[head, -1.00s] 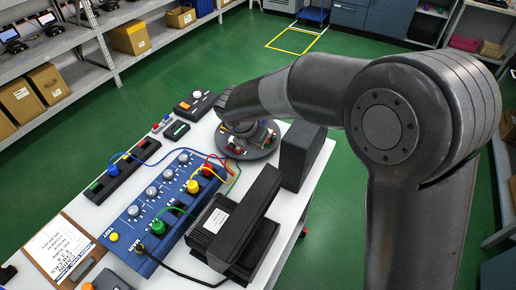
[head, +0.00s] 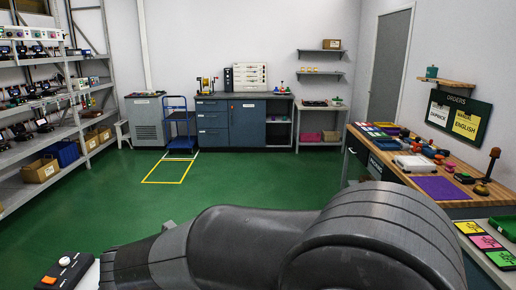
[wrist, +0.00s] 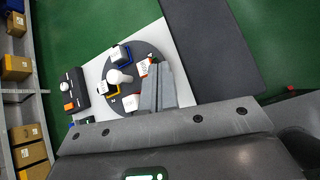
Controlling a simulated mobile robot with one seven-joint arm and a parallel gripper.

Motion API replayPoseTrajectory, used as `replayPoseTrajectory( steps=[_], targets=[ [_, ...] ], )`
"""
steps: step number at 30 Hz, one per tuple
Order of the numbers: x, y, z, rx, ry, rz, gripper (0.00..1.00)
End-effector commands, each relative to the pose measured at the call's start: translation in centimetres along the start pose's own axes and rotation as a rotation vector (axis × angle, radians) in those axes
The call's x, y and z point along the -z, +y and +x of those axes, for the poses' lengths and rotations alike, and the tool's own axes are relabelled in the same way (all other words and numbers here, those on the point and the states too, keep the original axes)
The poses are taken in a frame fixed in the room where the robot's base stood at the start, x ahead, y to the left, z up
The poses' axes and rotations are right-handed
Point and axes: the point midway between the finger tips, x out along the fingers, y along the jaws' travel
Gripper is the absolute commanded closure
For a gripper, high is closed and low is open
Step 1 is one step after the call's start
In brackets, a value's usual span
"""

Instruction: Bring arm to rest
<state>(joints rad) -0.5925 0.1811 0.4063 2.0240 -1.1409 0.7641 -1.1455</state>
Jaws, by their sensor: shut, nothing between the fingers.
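My arm (head: 230,245) crosses the bottom of the head view, and its end lies outside that picture. In the wrist view my gripper (wrist: 158,78) shows as two grey fingers pressed together, with nothing between them. The fingers are over the right part of a dark round plate (wrist: 126,52) on the white table. The plate carries several small blocks and a white knob (wrist: 116,76). Whether the fingers touch the plate cannot be told.
A dark control box with a white knob and orange button (head: 66,272) sits on the white table's corner. A workbench (head: 425,170) with coloured items stands at right. Shelves (head: 50,135) line the left. Green floor (head: 190,200) lies clear around a yellow floor outline.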

Motion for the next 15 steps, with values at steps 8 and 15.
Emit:
replayPoseTrajectory(
  steps=[8, 15],
  targets=[
    [-5.5, -9.8, -2.1, 0.138, -0.041, 0.469, 1.00],
    [-8.2, -22.0, -6.2, 0.299, -0.089, 1.142, 1.00]
  ],
)
